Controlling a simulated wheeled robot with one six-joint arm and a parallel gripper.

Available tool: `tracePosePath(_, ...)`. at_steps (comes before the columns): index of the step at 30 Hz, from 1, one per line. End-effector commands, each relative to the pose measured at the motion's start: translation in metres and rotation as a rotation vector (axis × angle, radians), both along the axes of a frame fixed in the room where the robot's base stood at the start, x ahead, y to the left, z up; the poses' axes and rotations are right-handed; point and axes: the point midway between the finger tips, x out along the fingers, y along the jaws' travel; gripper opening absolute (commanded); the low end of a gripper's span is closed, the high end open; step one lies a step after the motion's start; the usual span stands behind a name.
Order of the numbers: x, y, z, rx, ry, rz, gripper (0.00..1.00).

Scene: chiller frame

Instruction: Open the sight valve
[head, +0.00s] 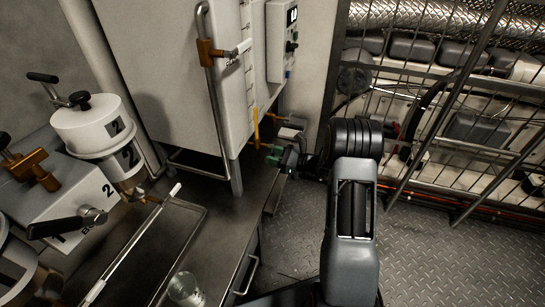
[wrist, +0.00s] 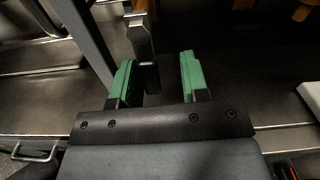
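My gripper (head: 280,156) is in the middle of the head view, at the lower right corner of the pale tank cabinet (head: 170,70). In the wrist view its two green fingers (wrist: 158,78) are open and apart. A dark grey upright lever or stem (wrist: 141,45) shows between them, nearer the left finger; I cannot tell if it touches. A thin yellow upright piece (head: 256,130) stands just left of my gripper, below the sight scale (head: 249,65). A brass valve (head: 208,52) with a pale handle sits higher on the cabinet's pipe. I cannot read which valve is labelled sight.
White canisters (head: 95,125) marked 2 and a clear jar (head: 186,289) are on the left bench. A control box (head: 287,40) is on the cabinet's side. A wire rack (head: 450,90) with pipes stands at right. The tread-plate floor (head: 430,250) is clear.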

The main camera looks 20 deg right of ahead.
Motion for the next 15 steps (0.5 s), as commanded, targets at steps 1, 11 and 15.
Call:
tracePosePath(1,0.000,0.001,0.000,0.000,0.001,0.002,0.43)
tracePosePath(11,-0.005,-0.003,0.000,0.002,0.003,0.005,0.43)
tracePosePath(15,-0.016,-0.021,0.002,0.003,0.004,0.002,0.43)
